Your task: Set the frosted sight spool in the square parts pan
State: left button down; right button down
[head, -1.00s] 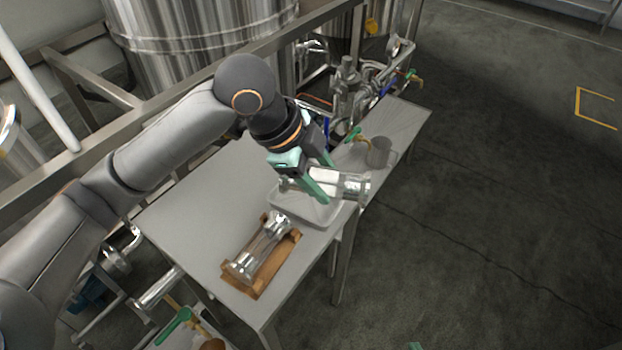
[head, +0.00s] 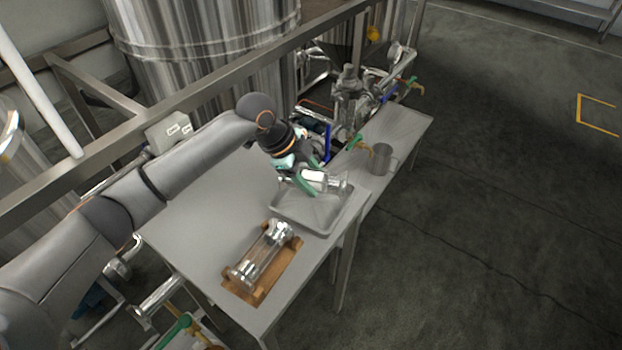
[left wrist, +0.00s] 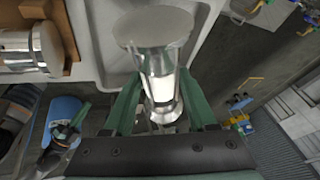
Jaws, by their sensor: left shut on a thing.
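The frosted sight spool (head: 338,182), with shiny metal ends and a whitish middle, is held in my left gripper (head: 309,181). It lies sideways over the far part of the square parts pan (head: 313,221), a shallow grey tray; I cannot tell whether it touches the pan. In the left wrist view the spool (left wrist: 165,57) sits between the green fingers of the gripper (left wrist: 163,103), one on each side, its round end flange towards the top. The pan (left wrist: 105,42) shows behind it. My right gripper is not in view.
A clear spool (head: 262,254) lies in a wooden cradle (head: 284,262) on the bench (head: 190,235), close to the pan. Pipes and valves (head: 350,95) stand behind the bench. The near left bench top is free.

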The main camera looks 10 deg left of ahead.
pick_arm(q)
jog(key=shift+f, duration=0.5)
jog(key=shift+f, duration=0.1)
jog(key=shift+f, duration=0.4)
jog(key=shift+f, duration=0.1)
jog(key=shift+c, duration=1)
grip_release()
jog(key=v, duration=1.3)
jog(key=shift+d, duration=0.2)
